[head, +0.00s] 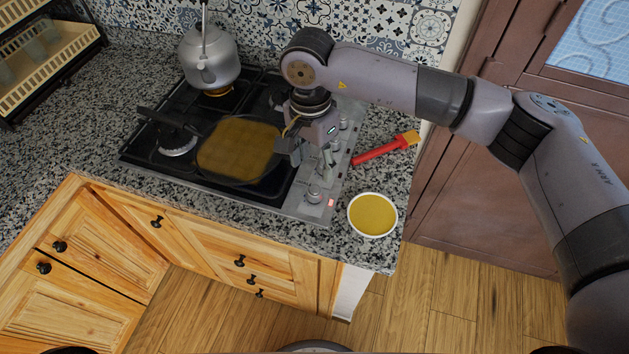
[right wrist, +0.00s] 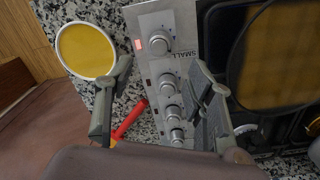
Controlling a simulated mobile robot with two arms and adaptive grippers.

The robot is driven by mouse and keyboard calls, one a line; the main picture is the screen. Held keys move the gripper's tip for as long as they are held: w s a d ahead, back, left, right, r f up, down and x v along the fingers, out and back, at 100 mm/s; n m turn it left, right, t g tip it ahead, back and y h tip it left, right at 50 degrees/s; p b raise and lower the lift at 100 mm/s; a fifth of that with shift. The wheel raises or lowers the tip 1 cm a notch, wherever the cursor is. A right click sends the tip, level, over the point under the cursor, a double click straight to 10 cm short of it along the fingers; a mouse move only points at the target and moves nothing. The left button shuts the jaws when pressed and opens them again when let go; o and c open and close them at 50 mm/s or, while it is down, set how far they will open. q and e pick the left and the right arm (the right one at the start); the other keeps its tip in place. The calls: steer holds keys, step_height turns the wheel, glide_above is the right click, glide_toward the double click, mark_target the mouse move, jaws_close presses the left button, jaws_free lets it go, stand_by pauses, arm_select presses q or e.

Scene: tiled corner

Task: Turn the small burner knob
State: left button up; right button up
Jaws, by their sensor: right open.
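The stove's control panel (right wrist: 175,20) carries a row of silver knobs. The label "SMALL" is printed along the panel's edge, between the end knob (right wrist: 158,42) and the second knob (right wrist: 170,78). A red light glows beside the end knob, which also shows at the front of the panel in the head view (head: 315,193). My right gripper (head: 307,160) is over the panel, pointing down. In the right wrist view its fingers (right wrist: 162,72) are spread wide, with the second knob between them in the picture and nothing held. My left gripper is out of view.
A frying pan (head: 238,148) with brown contents sits on the stove left of my gripper. A grey kettle (head: 210,60) stands on the back burner. A white bowl of yellow liquid (head: 372,214) and a red brush (head: 385,148) lie on the counter to the right.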

mark_target(314, 188)
steer(key=f+p, duration=0.1)
steer(key=f, duration=0.3)
steer(key=f+p, duration=0.1)
steer(key=f, duration=0.3)
steer(key=shift+s+d+f, duration=0.15)
steer(key=shift+s+f, duration=0.05)
steer(key=shift+f, duration=0.55)
steer(key=shift+c, duration=0.3)
steer(key=c, duration=1.1)
